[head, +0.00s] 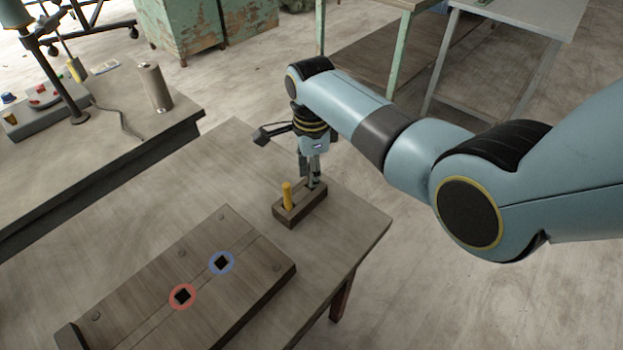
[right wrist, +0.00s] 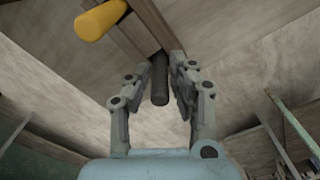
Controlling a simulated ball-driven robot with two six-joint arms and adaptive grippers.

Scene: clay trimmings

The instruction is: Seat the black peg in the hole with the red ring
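The black peg (right wrist: 160,85) stands in the small wooden rack (head: 287,222). It shows between the fingers of my right gripper (right wrist: 162,62) in the right wrist view, with the finger pads close against both its sides. In the head view my right gripper (head: 312,168) points down over the rack's far end and mostly hides the peg. The red ring (head: 172,304) surrounds a dark square hole (head: 182,296) in the wooden board (head: 130,285), left of and nearer than the rack. The hole looks empty. My left gripper is out of view.
A yellow peg (head: 287,195) stands in the rack beside my right gripper; it also shows in the right wrist view (right wrist: 100,20). A blue ring (head: 212,270) surrounds another square hole in the board. A bench (head: 90,150) with a metal cylinder (head: 155,88) stands left.

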